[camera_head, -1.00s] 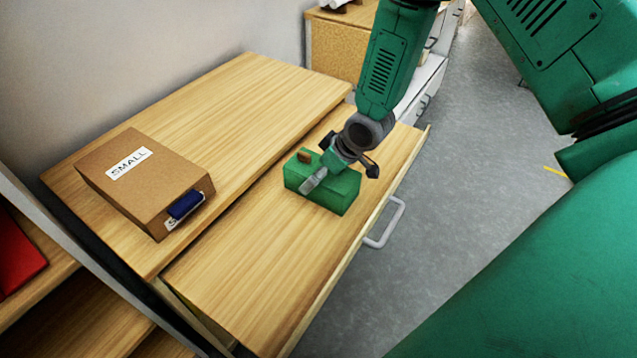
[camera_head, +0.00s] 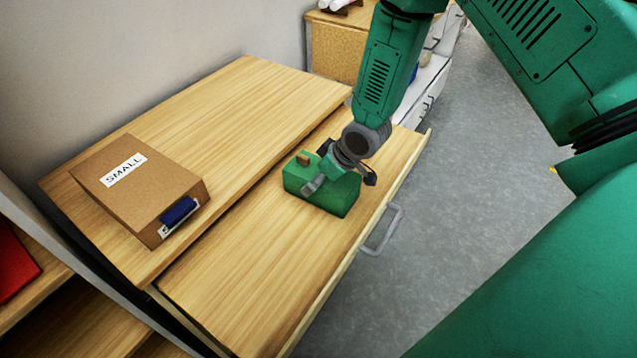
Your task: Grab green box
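The green box (camera_head: 335,197) lies on the wooden surface of the pulled-out drawer-like shelf, near its far end. A small brown piece (camera_head: 303,159) shows at its top left edge. My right gripper (camera_head: 340,180) comes down from above, right over the box. Its fingers look spread: a light one lies over the front of the box and a dark one sticks out to the right. The gripper hides part of the box's top, and I cannot tell whether the fingers touch it. My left gripper is not in view.
A brown carton labelled SMALL (camera_head: 140,185), with a blue item (camera_head: 179,212) at its front corner, sits on the upper tabletop (camera_head: 245,85). A grey handle (camera_head: 384,232) sticks out from the shelf's front. Cabinets (camera_head: 337,48) stand behind. The shelf's near part is clear.

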